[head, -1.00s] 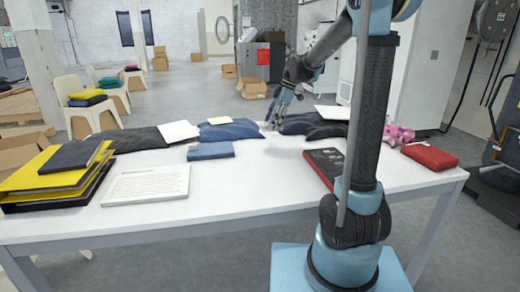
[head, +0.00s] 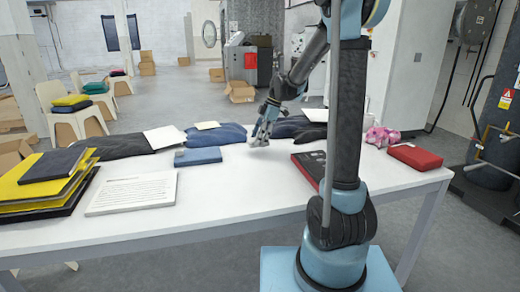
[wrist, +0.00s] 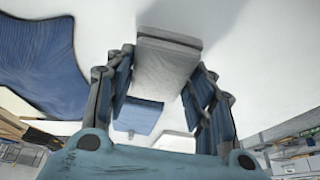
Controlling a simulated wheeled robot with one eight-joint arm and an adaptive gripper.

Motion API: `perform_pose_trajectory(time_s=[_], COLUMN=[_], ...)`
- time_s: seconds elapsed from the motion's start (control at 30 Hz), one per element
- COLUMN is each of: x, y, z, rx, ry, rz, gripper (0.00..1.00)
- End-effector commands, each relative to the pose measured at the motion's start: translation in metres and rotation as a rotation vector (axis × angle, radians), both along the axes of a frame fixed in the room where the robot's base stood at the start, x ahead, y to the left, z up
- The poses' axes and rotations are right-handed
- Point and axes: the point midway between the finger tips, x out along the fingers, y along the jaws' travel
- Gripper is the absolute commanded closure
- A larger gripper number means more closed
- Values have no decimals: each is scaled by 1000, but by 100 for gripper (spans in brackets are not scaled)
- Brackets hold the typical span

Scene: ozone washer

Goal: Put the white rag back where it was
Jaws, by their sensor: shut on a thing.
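The white rag (wrist: 165,70) is a folded, pale grey-white piece between my gripper's fingers in the wrist view. My gripper (wrist: 160,85) is shut on it, with a blue-padded finger on either side. In the head view my gripper (head: 260,138) points down low over the far middle of the white table (head: 235,190). The rag (head: 258,143) shows there only as a small pale patch at the fingertips. I cannot tell whether it touches the table.
Dark blue folded cloth (head: 217,134) and a blue book (head: 197,156) lie left of my gripper. Dark clothes (head: 290,127) lie behind it, and a black-and-red box (head: 308,165) to its right. The front middle of the table is clear.

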Motion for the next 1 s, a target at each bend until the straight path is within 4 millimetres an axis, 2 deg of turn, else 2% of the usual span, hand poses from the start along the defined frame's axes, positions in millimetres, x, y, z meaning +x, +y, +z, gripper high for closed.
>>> perform_pose_trajectory(time_s=[0.4, 0.9, 0.93, 1.0], x=[0, 0, 0, 0], y=[0, 0, 0, 1], z=[-42, -49, -49, -49], rx=[0, 0, -1, -1], ry=[0, 1, 0, 0], rz=[0, 0, 1, 1], gripper=[81, 81, 48, 32])
